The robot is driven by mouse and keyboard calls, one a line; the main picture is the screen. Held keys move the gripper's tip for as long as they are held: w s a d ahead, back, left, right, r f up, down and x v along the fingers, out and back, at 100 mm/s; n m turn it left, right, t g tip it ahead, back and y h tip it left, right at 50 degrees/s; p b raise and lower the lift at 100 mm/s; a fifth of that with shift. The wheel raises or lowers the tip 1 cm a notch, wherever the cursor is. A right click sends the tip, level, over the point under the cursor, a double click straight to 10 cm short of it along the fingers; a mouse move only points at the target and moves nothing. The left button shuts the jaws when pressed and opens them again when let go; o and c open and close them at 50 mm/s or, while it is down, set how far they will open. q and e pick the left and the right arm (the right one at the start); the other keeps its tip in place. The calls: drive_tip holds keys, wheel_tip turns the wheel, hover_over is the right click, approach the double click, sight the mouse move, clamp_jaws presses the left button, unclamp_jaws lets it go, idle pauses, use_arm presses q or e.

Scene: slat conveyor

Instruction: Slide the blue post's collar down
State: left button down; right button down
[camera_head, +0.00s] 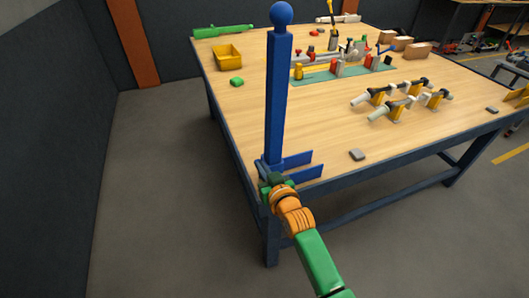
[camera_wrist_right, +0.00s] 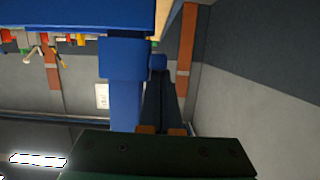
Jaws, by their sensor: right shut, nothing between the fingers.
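The blue post (camera_head: 278,90) stands upright at the table's near left corner, with a round ball on top. In the right wrist view, which looks upside down, the post (camera_wrist_right: 125,105) runs beside my fingers. A wider blue block around it, apparently the collar (camera_wrist_right: 122,58), sits near the post's foot, close to a broad blue surface. In the head view the collar cannot be told clearly from the post's foot and my gripper. My right gripper (camera_head: 270,178) is at the post's foot. Its dark fingers (camera_wrist_right: 160,78) are shut and empty beside the post. My left gripper is out of view.
Two flat blue bars (camera_head: 298,166) stick out right from the post's foot. The floor left of the table is clear.

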sight(264, 158)
drive_tip(key=s+d+r+p, duration=0.3)
drive_tip(key=s+r, duration=0.3)
drive_tip(key=s, duration=0.3)
drive_tip(key=shift+s+r+p, duration=0.15)
drive_tip(key=shift+r+p, duration=0.1)
drive_tip(key=shift+p, duration=0.5)
drive_tip(key=shift+d, duration=0.1)
drive_tip(key=s+d+f+g+h, duration=0.1)
drive_tip(key=s+d+f+g, duration=0.15)
drive_tip(key=f, duration=0.55)
drive_tip(key=s+d+f+g, duration=0.15)
drive_tip(key=s+f, duration=0.25)
drive_tip(key=f, duration=0.4)
drive_tip(key=s+d+f+g+h, duration=0.15)
drive_tip(key=s+f, duration=0.25)
drive_tip(key=f, duration=0.5)
drive_tip(key=s+d+f+g, duration=0.2)
drive_tip(key=s+f, duration=0.2)
drive_tip(key=s, duration=0.4)
drive_tip(key=s+d+f+g+h, duration=0.1)
drive_tip(key=s+d+f+g, duration=0.2)
drive_tip(key=s, duration=0.6)
drive_tip(key=s+d+f+m+g+h, duration=0.1)
drive_tip(key=s+d+f+g, duration=0.2)
drive_tip(key=s+f, duration=0.3)
drive_tip(key=s, duration=0.3)
drive_tip(key=shift+s+f, duration=0.15)
drive_tip(key=shift+f, duration=0.15)
